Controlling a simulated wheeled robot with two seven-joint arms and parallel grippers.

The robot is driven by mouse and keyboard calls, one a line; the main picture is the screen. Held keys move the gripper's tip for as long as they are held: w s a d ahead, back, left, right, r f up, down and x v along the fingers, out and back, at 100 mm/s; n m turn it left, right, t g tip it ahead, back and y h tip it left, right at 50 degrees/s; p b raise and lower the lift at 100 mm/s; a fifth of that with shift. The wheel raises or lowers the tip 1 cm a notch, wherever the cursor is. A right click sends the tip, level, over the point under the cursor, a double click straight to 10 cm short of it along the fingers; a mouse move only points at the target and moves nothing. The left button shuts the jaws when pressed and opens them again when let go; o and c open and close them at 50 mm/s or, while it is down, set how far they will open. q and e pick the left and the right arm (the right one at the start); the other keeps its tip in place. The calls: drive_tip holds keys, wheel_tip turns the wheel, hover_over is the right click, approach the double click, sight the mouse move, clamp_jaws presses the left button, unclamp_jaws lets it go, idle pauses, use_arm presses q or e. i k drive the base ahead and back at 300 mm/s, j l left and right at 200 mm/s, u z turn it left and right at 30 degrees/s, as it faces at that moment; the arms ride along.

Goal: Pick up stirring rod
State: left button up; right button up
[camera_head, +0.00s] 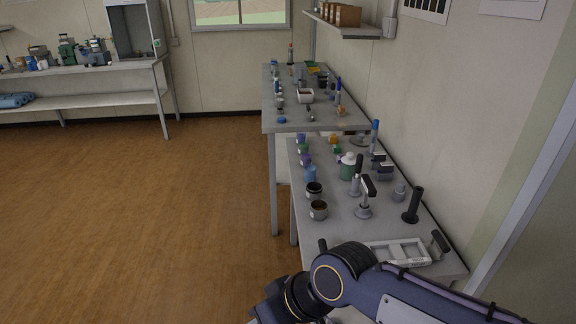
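I cannot single out a stirring rod for certain among the small items here. The near table (335,215) and the taller table (343,116) behind it both carry many small tools and vessels. One of my arms comes in from the lower right and covers the front part of the near table. It bends towards the bottom edge, and its gripper is not seen. My other arm and gripper are out of view.
A white tray (398,250), an upright black-handled tool (412,205), a dark green jar (347,171) and two open pots stand on the near table. A wall closes the right side. A bench (85,68) stands far left. The wooden floor (130,220) is clear.

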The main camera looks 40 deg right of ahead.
sight(359, 160)
drive_tip(key=i+j, duration=0.3)
drive_tip(key=i, duration=0.15)
drive_tip(key=i+j, duration=0.25)
drive_tip(key=i, duration=0.2)
drive_tip(key=i+z, duration=0.2)
drive_tip(key=z, duration=0.25)
drive_tip(key=i+z, duration=0.2)
drive_tip(key=z, duration=0.25)
drive_tip(key=i+j+z, duration=0.1)
drive_tip(key=z, duration=0.35)
drive_tip(key=i+l+z, duration=0.1)
drive_tip(key=z, duration=0.35)
drive_tip(key=i+z, duration=0.15)
drive_tip(key=z, duration=0.3)
drive_tip(key=i+z, duration=0.15)
drive_tip(key=z, duration=0.35)
drive_tip(key=i+j+z, duration=0.1)
drive_tip(key=z, duration=0.35)
drive_tip(key=i+j+z, duration=0.15)
drive_tip(key=z, duration=0.3)
drive_tip(key=i+j+z, duration=0.1)
drive_tip(key=z, duration=0.35)
drive_tip(key=i+j+z, duration=0.3)
drive_tip(key=z, duration=0.15)
